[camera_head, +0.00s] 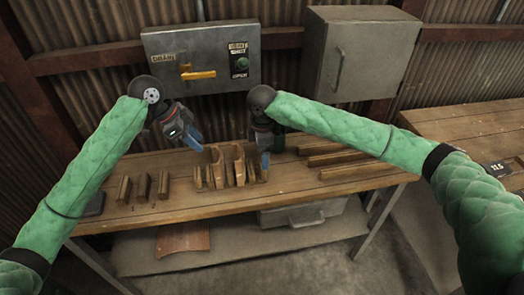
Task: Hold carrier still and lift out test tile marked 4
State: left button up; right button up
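A wooden rack with several upright pieces (239,167) stands on the bench below my grippers. It may be the carrier, but I cannot tell. I cannot make out any tile marked 4. My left gripper (194,140) points down and to the right, with blue fingers just above and left of the rack. My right gripper (264,160) points straight down at the rack's right end, and its fingertips overlap the rack in the picture. Whether it touches is unclear. At this size the gap between either pair of fingers does not show.
Several short wooden blocks (143,188) stand left on the bench (290,183); long wooden bars (350,158) lie right. Behind hang a grey control box (215,85) with a yellow handle and a grey cabinet (385,58). A second bench (460,122) is at right.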

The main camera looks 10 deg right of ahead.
jog(key=shift+f, duration=3.85)
